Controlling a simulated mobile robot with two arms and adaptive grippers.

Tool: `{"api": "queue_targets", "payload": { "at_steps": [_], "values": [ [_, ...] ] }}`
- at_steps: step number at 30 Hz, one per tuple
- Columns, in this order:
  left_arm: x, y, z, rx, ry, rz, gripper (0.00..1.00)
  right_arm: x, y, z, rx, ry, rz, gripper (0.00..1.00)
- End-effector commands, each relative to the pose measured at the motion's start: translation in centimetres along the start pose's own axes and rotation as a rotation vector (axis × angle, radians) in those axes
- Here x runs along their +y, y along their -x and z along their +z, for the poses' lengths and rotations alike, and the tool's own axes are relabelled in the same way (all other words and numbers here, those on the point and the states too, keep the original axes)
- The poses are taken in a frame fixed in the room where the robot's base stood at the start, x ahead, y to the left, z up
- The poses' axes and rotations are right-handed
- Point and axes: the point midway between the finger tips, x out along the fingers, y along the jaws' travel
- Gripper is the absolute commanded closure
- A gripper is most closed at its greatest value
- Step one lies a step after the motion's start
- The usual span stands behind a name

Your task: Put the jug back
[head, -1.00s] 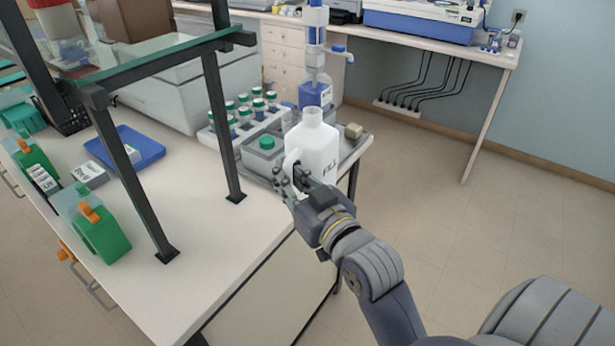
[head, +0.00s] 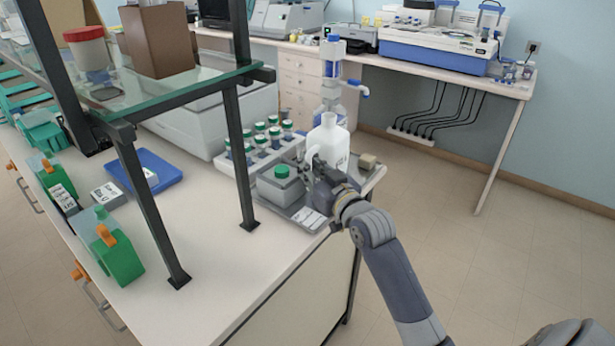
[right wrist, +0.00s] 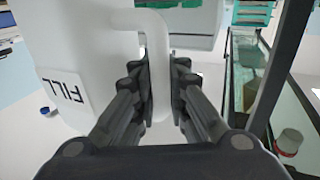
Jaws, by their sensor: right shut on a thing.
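The white jug (head: 330,142) is upright near the far right end of the bench, above or on the grey tray (head: 312,222); I cannot tell if it touches. My right gripper (head: 318,172) is shut on its handle. In the right wrist view the jug (right wrist: 75,60) fills the left side with its "FILL" label, and its handle runs between the fingers of the right gripper (right wrist: 160,95). A dispenser bottle with a blue-labelled pump (head: 333,70) stands just behind the jug and is partly hidden by it. My left gripper is not in view.
A green-capped square jar (head: 281,186) sits on the tray left of the jug. A rack of green-capped bottles (head: 262,145) stands behind it. A shelf post (head: 240,160) rises to the left. The bench front (head: 220,270) is clear.

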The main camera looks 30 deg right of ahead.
Motion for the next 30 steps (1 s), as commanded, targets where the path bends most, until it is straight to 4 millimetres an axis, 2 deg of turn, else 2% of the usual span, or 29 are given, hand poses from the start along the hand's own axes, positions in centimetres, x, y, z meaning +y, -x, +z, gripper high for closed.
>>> {"api": "queue_targets", "payload": {
  "at_steps": [7, 20, 21, 24, 30],
  "values": [
    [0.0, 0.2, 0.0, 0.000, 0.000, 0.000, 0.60, 0.0, 0.1, 3.0, 0.000, 0.002, 0.000, 1.00],
    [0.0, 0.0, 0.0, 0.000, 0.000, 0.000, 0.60, -0.1, 0.1, 3.6, 0.002, 0.003, 0.000, 1.00],
    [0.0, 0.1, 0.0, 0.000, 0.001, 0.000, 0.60, -0.1, 0.1, 3.8, -0.002, 0.001, -0.001, 0.86],
    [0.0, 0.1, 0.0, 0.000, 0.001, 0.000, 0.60, -0.1, 0.1, 3.8, -0.003, 0.001, -0.001, 0.66],
    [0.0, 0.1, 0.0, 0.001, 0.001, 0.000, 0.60, -0.1, 0.1, 3.8, -0.002, 0.001, 0.000, 0.66]
  ]
}}
